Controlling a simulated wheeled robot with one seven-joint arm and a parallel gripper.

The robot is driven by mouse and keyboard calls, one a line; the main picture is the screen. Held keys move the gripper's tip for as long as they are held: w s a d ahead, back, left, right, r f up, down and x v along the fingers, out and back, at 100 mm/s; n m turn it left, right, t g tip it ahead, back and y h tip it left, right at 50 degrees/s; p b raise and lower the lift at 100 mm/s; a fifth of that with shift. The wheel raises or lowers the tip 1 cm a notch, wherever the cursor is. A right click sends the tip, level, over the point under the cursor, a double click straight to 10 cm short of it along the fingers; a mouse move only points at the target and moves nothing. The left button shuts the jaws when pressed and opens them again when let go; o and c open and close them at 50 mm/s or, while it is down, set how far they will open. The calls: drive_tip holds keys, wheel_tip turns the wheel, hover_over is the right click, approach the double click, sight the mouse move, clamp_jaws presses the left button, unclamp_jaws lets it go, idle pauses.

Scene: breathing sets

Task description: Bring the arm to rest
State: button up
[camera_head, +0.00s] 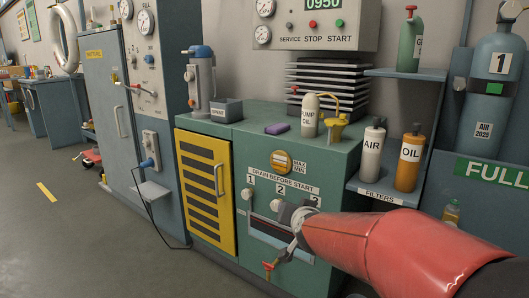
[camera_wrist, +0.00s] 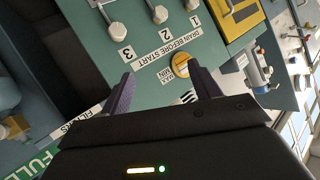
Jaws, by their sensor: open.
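My gripper (camera_wrist: 165,88) is open in the wrist view, with one dark finger on each side and nothing between them that I can see held. It faces the green compressor cabinet (camera_head: 255,150), and the round yellow oil gauge (camera_wrist: 182,66) shows between and beyond the fingers. In the head view my red arm (camera_head: 385,245) reaches from the lower right toward the row of drain knobs, and its end covers part of the panel. The gripper's fingers are hard to make out there. I cannot tell how far they are from the panel.
Drain knobs show in the wrist view, including the one above label 3 (camera_wrist: 118,31). A yellow louvred door (camera_head: 205,190) is at the cabinet's left. A shelf holds an air bottle (camera_head: 371,155) and an oil bottle (camera_head: 409,165).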

drive_tip(key=s+d+n+g, duration=0.1)
drive_tip(key=s+d+g, duration=0.1)
drive_tip(key=s, duration=0.8)
drive_tip(key=s+d+f+n+g+p, duration=0.1)
drive_tip(key=s+d+g, duration=0.1)
drive_tip(key=s, duration=0.9)
drive_tip(key=s+d+f+n+g, duration=0.1)
drive_tip(key=s+d+g, duration=0.2)
drive_tip(key=s, duration=0.7)
drive_tip(key=shift+s+f+g+h, duration=0.25)
drive_tip(key=shift+s+g+h, duration=0.05)
drive_tip(key=shift+w+n, duration=0.15)
drive_tip(key=shift+n, duration=0.15)
